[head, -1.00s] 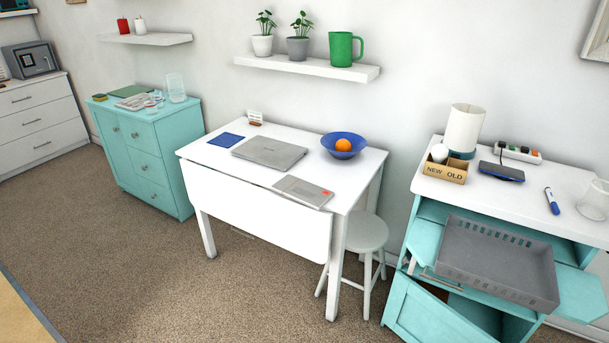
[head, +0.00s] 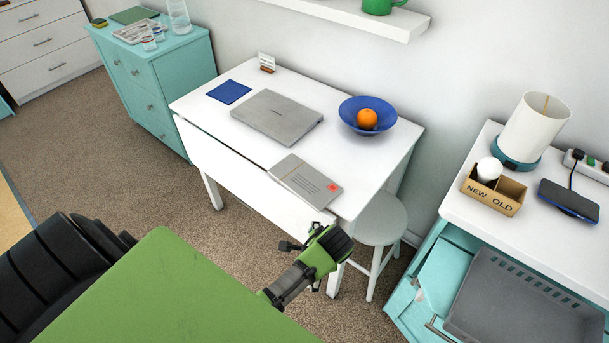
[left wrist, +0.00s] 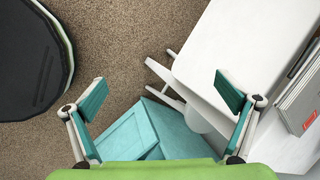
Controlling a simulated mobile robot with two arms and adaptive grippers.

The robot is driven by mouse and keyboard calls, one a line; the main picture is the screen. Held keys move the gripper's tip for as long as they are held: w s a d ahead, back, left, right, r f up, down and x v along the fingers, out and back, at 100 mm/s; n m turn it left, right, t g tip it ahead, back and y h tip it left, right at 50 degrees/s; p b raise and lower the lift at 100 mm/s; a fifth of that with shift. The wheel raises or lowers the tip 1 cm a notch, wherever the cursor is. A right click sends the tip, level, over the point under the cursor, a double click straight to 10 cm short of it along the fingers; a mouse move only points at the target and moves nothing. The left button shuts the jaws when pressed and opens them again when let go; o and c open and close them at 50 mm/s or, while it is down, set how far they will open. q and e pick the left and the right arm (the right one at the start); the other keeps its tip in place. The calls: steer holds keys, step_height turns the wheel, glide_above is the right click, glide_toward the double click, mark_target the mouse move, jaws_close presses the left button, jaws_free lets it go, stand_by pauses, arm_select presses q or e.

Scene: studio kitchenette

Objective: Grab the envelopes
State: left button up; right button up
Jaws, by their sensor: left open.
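The envelopes (head: 305,182) are a flat grey-white stack with a red stamp, lying near the front right edge of the white table (head: 225,118). In the left wrist view, the stack (left wrist: 300,103) shows partly at the right edge. My left gripper (left wrist: 160,84) is open and empty in that view, its two teal fingers wide apart, with the stack off to the right of them. In the head view my green left arm comes in from the bottom left, and its end is in front of the table, below the envelopes. My right gripper is in neither view.
A closed laptop (head: 277,117), a blue bowl (head: 350,117) with an orange (head: 367,119) and a blue napkin-like square (head: 229,92) are on the table. A stool (head: 378,222) stands at its right. A teal cabinet with a grey tray (head: 525,300) is farther right.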

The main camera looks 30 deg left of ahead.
arm_select(q)
step_height(320, 180, up, 9)
steer(key=w+p, duration=0.1)
steer(key=m+y, duration=0.5)
steer(key=m, duration=0.4)
glide_toward(305, 180)
steer(key=shift+w+a+f+g, duration=0.3)
steer(key=shift+w+a+f, duration=0.1)
steer(key=shift+a+f, duration=0.1)
steer(key=shift+x, duration=3.2)
steer(key=shift+d, duration=0.1)
steer(key=c, duration=1.2)
